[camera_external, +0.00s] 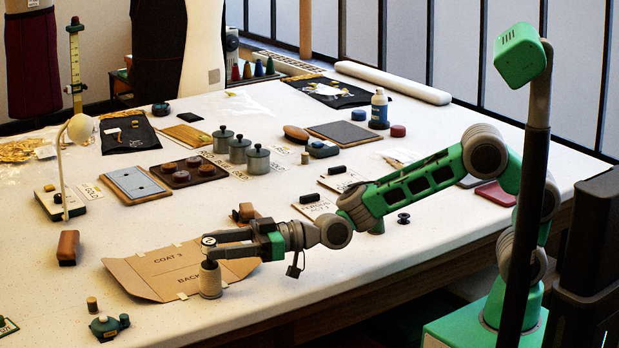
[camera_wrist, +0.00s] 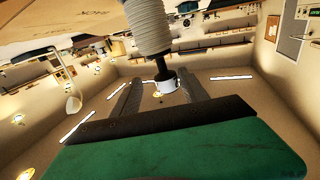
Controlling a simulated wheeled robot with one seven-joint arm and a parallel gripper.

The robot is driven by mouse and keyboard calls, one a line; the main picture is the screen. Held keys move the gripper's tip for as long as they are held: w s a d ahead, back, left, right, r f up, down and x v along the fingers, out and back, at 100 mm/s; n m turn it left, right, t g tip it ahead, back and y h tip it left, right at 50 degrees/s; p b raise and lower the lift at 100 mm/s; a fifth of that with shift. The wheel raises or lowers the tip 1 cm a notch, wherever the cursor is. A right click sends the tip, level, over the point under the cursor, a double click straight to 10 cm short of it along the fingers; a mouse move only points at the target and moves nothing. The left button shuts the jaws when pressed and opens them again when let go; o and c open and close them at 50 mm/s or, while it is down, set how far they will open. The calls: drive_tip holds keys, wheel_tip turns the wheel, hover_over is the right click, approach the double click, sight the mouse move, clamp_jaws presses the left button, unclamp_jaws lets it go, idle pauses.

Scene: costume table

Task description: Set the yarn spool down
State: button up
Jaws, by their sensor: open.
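The yarn spool (camera_external: 210,281) is a pale beige wound cylinder with a dark stem and a white cap on top. It appears upright at the front edge of the brown card pattern (camera_external: 160,282) marked COAT 3 and BACK; I cannot tell whether its base rests on card or tabletop. My gripper (camera_external: 208,243) is level at the spool's top, open, with the cap between its fingers. In the wrist view the wound yarn (camera_wrist: 148,28) shows at the top, and the white cap sits between the two fingers of my gripper (camera_wrist: 160,82), with a gap on each side.
A brown block (camera_external: 245,213) stands just behind my gripper. A small green-grey device (camera_external: 108,328) and a small yellow-topped spool (camera_external: 92,304) are at front left. Grey lidded pots (camera_external: 257,160) stand farther back. White tabletop (camera_external: 320,262) is clear to the right of the pattern.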

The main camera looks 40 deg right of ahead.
drive_tip(key=v, duration=0.6)
drive_tip(key=shift+d+b, duration=0.3)
